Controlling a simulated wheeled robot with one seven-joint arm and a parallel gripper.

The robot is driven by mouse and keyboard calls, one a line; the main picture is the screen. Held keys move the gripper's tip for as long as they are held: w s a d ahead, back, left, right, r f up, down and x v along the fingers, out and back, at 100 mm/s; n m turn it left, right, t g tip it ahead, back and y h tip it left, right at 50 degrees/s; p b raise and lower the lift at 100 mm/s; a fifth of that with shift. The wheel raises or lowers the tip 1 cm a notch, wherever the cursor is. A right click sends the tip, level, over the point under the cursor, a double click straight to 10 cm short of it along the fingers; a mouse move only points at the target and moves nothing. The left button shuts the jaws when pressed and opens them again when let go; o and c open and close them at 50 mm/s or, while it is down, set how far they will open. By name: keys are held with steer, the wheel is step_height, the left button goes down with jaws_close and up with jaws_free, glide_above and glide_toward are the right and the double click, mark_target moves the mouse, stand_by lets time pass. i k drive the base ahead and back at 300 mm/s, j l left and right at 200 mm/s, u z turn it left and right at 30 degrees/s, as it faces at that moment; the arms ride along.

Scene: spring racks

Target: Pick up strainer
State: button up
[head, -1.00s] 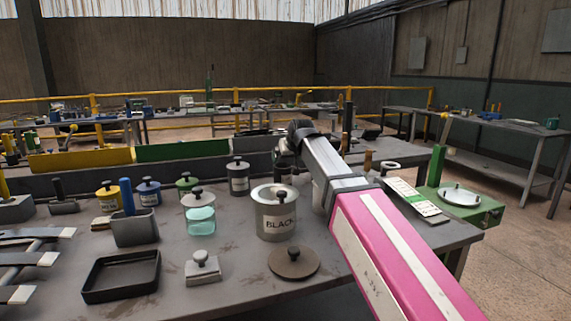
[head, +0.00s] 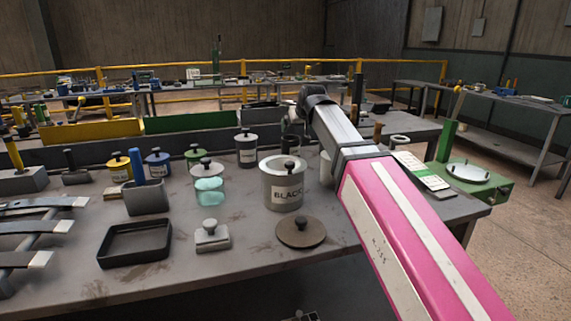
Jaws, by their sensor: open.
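I cannot pick out a strainer for certain in the head view. My pink and grey arm reaches from the lower right over the workbench (head: 180,275). Its far end bends down behind the grey canister (head: 285,194) labelled BLACK. The jaws of my gripper do not show; the canister and my own arm cover that area. A round brown lid (head: 301,232) with a dark knob lies in front of the canister. A glass jar (head: 209,189) with pale teal contents stands to the left of the canister.
A black tray (head: 134,244), a grey knobbed block (head: 212,238) and a grey holder (head: 146,200) with a blue handle stand at the left. Several small lidded pots line the back. A green box (head: 470,178) with a round white plate stands at the right.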

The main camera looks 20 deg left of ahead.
mark_target(273, 165)
steer(key=k+l, duration=1.2)
steer(key=k, duration=0.1)
